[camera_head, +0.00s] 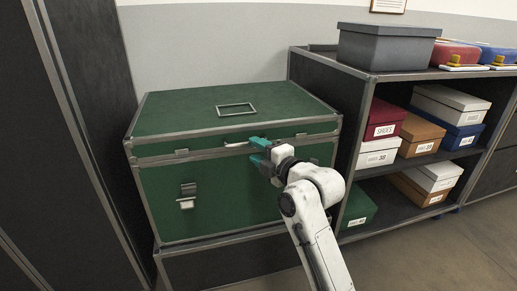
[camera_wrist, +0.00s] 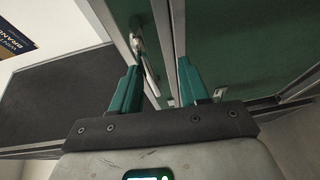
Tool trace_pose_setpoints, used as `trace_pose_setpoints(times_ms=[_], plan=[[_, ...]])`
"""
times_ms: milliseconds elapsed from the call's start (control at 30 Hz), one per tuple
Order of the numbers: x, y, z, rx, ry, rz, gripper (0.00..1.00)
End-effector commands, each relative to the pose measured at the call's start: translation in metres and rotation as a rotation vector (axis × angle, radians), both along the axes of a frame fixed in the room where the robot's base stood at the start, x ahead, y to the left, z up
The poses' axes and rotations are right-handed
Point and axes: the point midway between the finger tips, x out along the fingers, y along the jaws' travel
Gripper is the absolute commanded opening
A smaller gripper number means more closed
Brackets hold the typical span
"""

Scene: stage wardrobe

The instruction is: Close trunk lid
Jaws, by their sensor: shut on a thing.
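The green trunk (camera_head: 225,190) with metal edging stands on a dark base in the head view. Its green lid (camera_head: 180,113) lies flat or nearly flat on top; I cannot tell if a small gap remains. A pale metal handle (camera_head: 235,144) sits on the lid's front edge. My gripper (camera_head: 257,149) has its teal fingers at that handle. In the wrist view, the handle (camera_wrist: 144,60) runs between the fingers of my gripper (camera_wrist: 157,82), which is shut on it. The fingers hide part of the handle. A metal clasp (camera_head: 187,196) shows on the trunk's front left.
A dark shelf unit (camera_head: 357,130) with several labelled shoe boxes stands close on the right. A grey box (camera_head: 385,47) sits on its top. A dark panel (camera_head: 90,90) stands close on the left. Open floor (camera_head: 460,250) lies at the lower right.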

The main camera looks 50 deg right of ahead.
Motion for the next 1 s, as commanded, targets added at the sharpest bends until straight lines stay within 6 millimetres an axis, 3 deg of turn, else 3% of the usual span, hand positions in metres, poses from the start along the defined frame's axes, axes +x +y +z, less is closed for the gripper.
trace_pose_setpoints(times_ms=[33, 567, 1000], plan=[[0.0, 0.001, -0.008, 0.01, 0.016, 0.001, 0.37], [-0.007, 0.002, -0.004, 0.006, 0.013, 0.001, 0.4], [-0.084, 0.018, 0.005, 0.004, 0.006, 0.0, 0.4]])
